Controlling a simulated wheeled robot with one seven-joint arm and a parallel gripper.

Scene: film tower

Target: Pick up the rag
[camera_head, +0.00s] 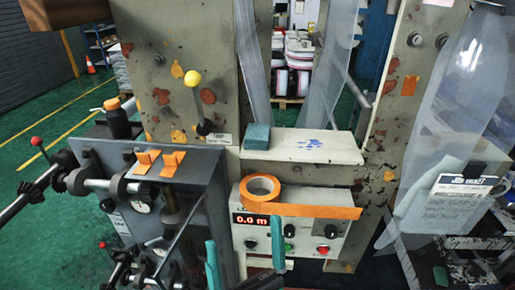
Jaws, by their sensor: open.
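A small teal folded pad (257,137), which looks like the rag, lies on the left end of a pale shelf (315,146) on the machine's front. It is not touched by anything of mine. My gripper (245,250) shows at the bottom of the view as two upright teal fingers spread apart, with nothing between them. It is open and lower in the picture than the pad, in front of the control box.
A control box (300,240) with a red display and knobs sits below the shelf, with an orange tape roll (260,188) on top. A yellow-knobbed lever (193,78) rises behind; film hangs at right.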

